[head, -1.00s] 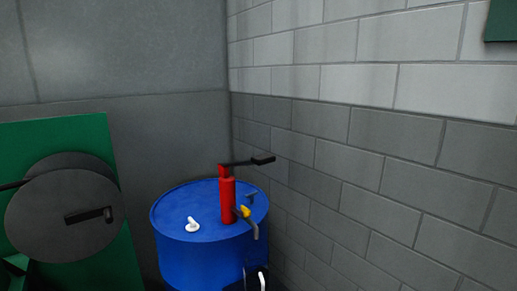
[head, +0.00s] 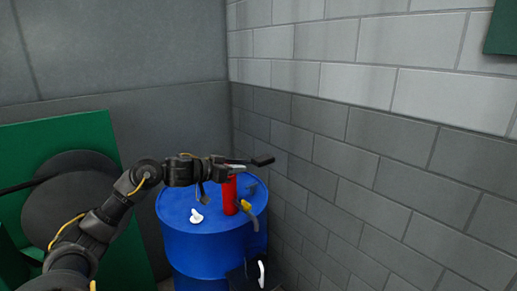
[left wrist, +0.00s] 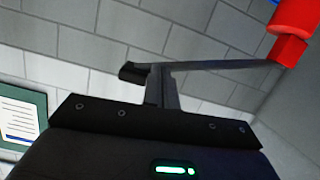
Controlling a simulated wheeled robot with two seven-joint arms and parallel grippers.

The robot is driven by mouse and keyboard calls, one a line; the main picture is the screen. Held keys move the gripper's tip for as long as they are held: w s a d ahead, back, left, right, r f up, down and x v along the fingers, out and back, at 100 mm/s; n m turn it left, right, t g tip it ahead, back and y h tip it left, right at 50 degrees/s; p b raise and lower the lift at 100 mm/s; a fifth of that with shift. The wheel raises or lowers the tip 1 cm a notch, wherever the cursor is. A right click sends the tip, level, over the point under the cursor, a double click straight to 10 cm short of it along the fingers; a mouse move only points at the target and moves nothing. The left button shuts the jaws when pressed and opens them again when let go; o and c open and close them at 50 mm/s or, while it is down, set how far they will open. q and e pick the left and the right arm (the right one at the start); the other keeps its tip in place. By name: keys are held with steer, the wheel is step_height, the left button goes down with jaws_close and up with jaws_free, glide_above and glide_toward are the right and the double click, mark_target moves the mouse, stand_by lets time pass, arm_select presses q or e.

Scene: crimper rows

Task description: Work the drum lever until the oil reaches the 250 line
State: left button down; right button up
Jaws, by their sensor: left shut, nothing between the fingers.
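The blue drum (head: 200,240) stands in the wall corner with a red pump (head: 230,197) upright on its top. The dark lever sticks out right from the pump's head, its black grip (head: 262,160) at the far end. The lever also shows in the left wrist view (left wrist: 225,67), running from the red pump head (left wrist: 288,50). My left gripper (head: 222,160) is by the pump head, shut and empty. In the left wrist view its fingertips (left wrist: 160,70) overlap the lever; I cannot tell whether they touch. A dark container (head: 245,277) with a white strip is partly cut off below. No oil level is readable. My right gripper is out of view.
A yellow and grey spout (head: 247,217) points down right from the pump. A white fitting (head: 196,216) sits on the drum top. The block wall (head: 400,150) stands close on the right. A green panel with a dark disc (head: 65,205) is at left.

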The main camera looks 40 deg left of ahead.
arm_select(q)
steer(key=s+d+r+m+p, duration=0.1)
steer(key=s+r, duration=0.3)
steer(key=r, duration=0.7)
steer(key=shift+s+d+r, duration=0.15)
steer(key=shift+s+d, duration=0.2)
steer(key=shift+d, duration=0.3)
steer(key=shift+w, duration=0.1)
steer(key=p, duration=0.5)
glide_above(259, 160)
step_height(259, 160, down, 2)
steer(key=shift+a+f, duration=0.1)
step_height(259, 160, down, 3)
steer(key=shift+w+r, duration=0.1)
steer(key=shift+r, duration=0.05)
steer(key=shift+a+f, duration=0.1)
steer(key=shift+f, duration=0.7)
